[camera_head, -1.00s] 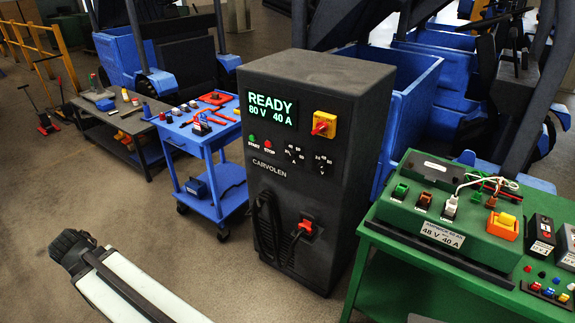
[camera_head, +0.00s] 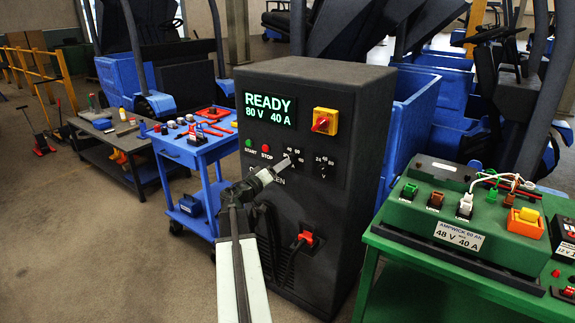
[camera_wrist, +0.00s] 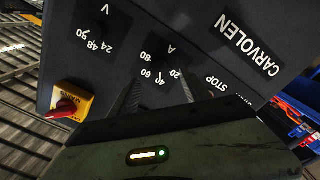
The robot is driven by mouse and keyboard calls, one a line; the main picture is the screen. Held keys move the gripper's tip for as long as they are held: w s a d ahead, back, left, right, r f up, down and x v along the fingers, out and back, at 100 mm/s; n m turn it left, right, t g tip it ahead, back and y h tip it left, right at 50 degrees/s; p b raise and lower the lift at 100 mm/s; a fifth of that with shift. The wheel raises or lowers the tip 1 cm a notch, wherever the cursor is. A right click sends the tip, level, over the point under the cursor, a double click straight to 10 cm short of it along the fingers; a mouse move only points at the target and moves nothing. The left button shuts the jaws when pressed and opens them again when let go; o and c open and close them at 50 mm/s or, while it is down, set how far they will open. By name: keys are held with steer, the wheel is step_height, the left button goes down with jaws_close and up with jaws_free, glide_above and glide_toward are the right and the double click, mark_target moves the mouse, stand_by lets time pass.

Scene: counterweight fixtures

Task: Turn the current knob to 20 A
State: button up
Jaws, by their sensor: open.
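The dark charger cabinet (camera_head: 345,210) stands in the middle of the head view. Its display (camera_head: 270,108) reads READY, 80 V, 40 A. The current knob is dark on a dark panel, inside the ring of numbers marked A; it shows in the wrist view (camera_wrist: 159,61), but its pointer is too dark to read. In the head view my gripper partly covers that dial. My gripper (camera_head: 286,163) reaches the panel from the lower left. In the wrist view my gripper (camera_wrist: 160,78) is open, its fingertips on either side of the A dial's numbers. Contact cannot be told.
The voltage knob (camera_head: 322,170) is just right of the A dial. A red-and-yellow switch (camera_head: 325,121) sits above; green START (camera_head: 249,143) and red STOP (camera_head: 266,148) buttons are to the left. A green bench (camera_head: 470,275) stands right, a blue cart (camera_head: 200,150) left.

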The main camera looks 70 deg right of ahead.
mark_target(291, 159)
steer(key=x, duration=0.6)
steer(key=shift+d, duration=0.1)
jaws_close()
steer(key=shift+n, duration=0.3)
steer(key=n, duration=1.1)
steer(key=shift+r, duration=0.2)
steer(key=shift+n, duration=0.4)
